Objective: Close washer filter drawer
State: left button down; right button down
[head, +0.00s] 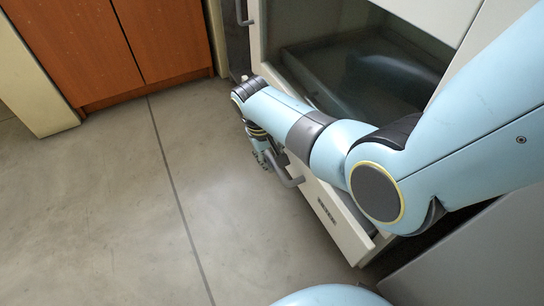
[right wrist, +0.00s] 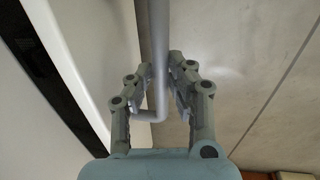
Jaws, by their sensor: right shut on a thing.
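The washer filter drawer (head: 326,208) is low on the pale washer, with a grey bar handle (head: 291,180) on its front. A gap shows behind its front at the right end, so it stands out from the body. My right gripper (head: 264,158) is at the handle's far part. In the right wrist view, the fingers of my right gripper (right wrist: 165,85) are on either side of the handle bar (right wrist: 158,35) and shut on it. My right arm hides much of the drawer's top edge. My left gripper is out of view.
Above the drawer is the washer's dark glass window (head: 345,60). A wooden cabinet (head: 100,45) stands at the upper left. The grey floor (head: 120,200) in front of the drawer is clear. A grey panel (head: 475,260) stands at the lower right, beside the drawer's near end.

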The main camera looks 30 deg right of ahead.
aim_at(288, 153)
jog(key=shift+d, duration=0.1)
